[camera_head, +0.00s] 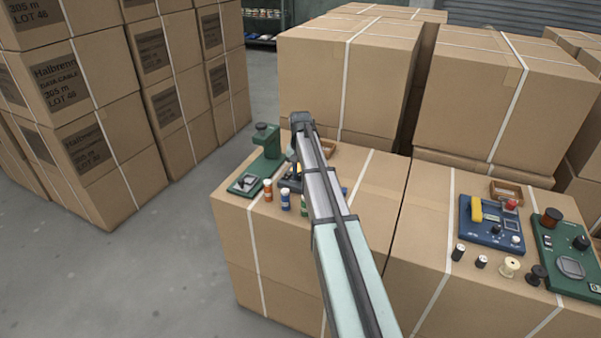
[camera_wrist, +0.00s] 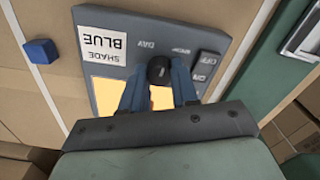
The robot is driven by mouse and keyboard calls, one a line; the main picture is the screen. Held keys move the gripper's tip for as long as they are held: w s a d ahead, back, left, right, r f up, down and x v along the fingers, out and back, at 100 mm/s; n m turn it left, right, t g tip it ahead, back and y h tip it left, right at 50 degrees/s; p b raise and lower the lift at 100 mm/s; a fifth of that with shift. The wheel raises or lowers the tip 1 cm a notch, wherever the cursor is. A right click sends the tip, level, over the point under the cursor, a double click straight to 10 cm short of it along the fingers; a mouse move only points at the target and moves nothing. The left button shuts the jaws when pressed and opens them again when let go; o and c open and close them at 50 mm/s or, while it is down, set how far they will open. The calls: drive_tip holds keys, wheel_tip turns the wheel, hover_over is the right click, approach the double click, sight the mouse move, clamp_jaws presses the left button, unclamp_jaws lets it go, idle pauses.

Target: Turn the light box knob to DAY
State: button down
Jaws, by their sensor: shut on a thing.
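In the wrist view the light box (camera_wrist: 190,32) is a grey panel with a lit yellow-orange face, and its printing appears upside down. Its black round knob (camera_wrist: 160,66) sits between the blue fingers of my gripper (camera_wrist: 160,84), which is shut on it. The word DAY shows just above the knob; another word to its right is too small to read. I cannot tell which mark the knob points to. A white label reading SHADE BLUE (camera_wrist: 102,43) is on the panel's left. In the head view my arm hides most of the light box (camera_head: 289,184) and the fingers.
A blue cube (camera_wrist: 40,51) lies left of the panel. In the head view a green stand (camera_head: 268,142) and small spools (camera_head: 268,190) are left of my arm; a blue device (camera_head: 488,226) and green device (camera_head: 565,258) are right.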

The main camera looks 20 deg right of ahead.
drive_tip(key=n, duration=0.4)
drive_tip(key=shift+n, duration=2.6)
drive_tip(key=c, duration=1.1)
unclamp_jaws()
drive_tip(key=shift+r, duration=0.15)
wheel_tip(320, 180, up, 14)
drive_tip(key=shift+f, duration=0.25)
